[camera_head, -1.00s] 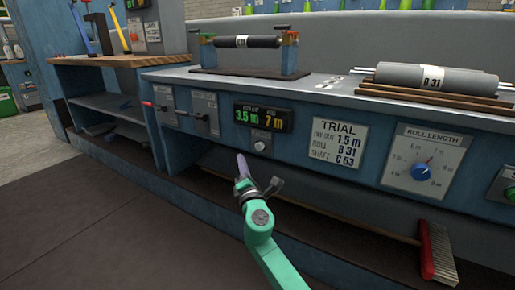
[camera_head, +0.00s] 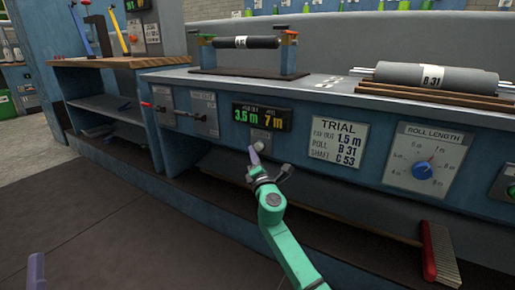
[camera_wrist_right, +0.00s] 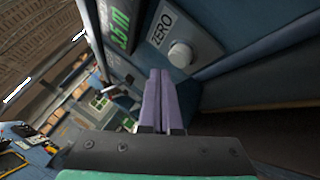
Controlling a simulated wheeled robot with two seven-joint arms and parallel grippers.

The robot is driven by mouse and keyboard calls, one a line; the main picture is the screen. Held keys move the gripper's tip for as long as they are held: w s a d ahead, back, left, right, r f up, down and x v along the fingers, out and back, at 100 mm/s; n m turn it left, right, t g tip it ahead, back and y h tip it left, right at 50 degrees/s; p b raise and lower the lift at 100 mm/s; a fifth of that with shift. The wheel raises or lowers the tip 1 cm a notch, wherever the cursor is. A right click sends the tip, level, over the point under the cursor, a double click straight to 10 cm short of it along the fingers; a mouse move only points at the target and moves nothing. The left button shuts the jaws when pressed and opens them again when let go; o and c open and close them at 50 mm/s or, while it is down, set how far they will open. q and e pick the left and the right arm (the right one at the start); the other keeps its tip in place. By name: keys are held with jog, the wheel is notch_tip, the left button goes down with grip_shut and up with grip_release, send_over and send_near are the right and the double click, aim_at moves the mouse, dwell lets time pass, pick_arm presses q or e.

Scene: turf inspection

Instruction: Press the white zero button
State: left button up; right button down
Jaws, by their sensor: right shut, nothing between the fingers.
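The white zero button (camera_head: 260,147) is a small round knob on the blue bench front, just below the green and yellow display. In the right wrist view the white button (camera_wrist_right: 180,53) sits on a grey plate marked ZERO. My right gripper (camera_head: 253,151) is shut and empty, its purple fingertips just left of the button and partly in front of its plate. In the right wrist view its fingertips (camera_wrist_right: 160,73) are below and left of the button, with a gap in the picture. A purple finger of my left gripper (camera_head: 36,270) shows at the bottom left; its jaws cannot be judged.
The display (camera_head: 262,117) reads 3.5 m and 7 m. A TRIAL card (camera_head: 338,144) and a roll length dial (camera_head: 422,172) are to the right.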

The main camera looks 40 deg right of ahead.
pick_arm(q)
notch_tip(320, 180, up, 2)
jog(key=shift+s+a, duration=0.15)
pick_arm(e)
jog(key=shift+d, duration=0.25)
pick_arm(q)
jog(key=shift+f+h, duration=0.3)
dwell(0.5)
dwell(0.8)
jog(key=shift+f+b, duration=0.35)
jog(key=shift+f, duration=0.1)
pick_arm(e)
jog(key=shift+w+d+f, duration=0.1)
jog(key=shift+w+d, duration=0.1)
jog(key=shift+d, duration=0.2)
pick_arm(q)
jog(key=shift+f, duration=0.25)
pick_arm(e)
jog(key=shift+w+d, duration=0.15)
jog(key=shift+d, duration=0.4)
jog(key=shift+a, duration=0.1)
pick_arm(q)
jog(key=shift+r, duration=0.3)
pick_arm(e)
jog(key=shift+s+a, duration=0.3)
jog(key=shift+a, duration=0.5)
